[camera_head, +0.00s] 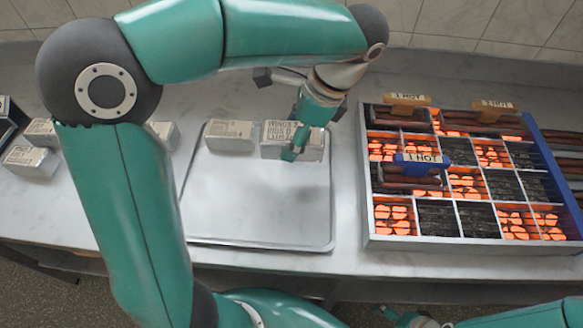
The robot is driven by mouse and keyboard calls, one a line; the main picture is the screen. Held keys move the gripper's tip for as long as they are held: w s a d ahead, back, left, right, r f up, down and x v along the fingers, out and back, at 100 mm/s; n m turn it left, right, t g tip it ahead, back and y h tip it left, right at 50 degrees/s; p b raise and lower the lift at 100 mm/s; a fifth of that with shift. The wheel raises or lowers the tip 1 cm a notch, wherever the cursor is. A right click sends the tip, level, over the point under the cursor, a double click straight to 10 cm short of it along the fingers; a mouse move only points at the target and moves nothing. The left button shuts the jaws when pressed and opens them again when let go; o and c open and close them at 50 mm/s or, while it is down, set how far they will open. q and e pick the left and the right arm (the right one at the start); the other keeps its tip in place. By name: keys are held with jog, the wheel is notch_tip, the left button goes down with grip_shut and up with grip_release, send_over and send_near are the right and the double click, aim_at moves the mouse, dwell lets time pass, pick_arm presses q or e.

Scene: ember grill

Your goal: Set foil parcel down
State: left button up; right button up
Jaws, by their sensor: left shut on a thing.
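My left gripper (296,140) reaches in from above and is shut on a silver foil parcel (272,140) with printed lettering. The parcel is over the back right part of the metal tray (250,225); I cannot tell whether its underside touches the tray. A second foil parcel (230,136) sits on the tray's back left, just left of the held one. The gripper fingers cover part of the held parcel. My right gripper (398,317) shows only in part at the bottom edge, and its jaws are unclear.
More foil parcels (32,160) lie on the counter at the left, partly behind my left arm. The tray's front half is bare.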

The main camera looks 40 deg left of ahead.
aim_at(320, 134)
pick_arm(q)
notch_tip(320, 134, down, 11)
jog(key=shift+r, duration=0.1)
dwell(0.3)
jog(key=shift+s+b, duration=0.1)
jog(key=shift+b, duration=0.2)
jog(key=o, duration=1.4)
jog(key=v, duration=1.2)
jog(key=shift+r+p, duration=0.1)
jog(key=shift+p, duration=0.25)
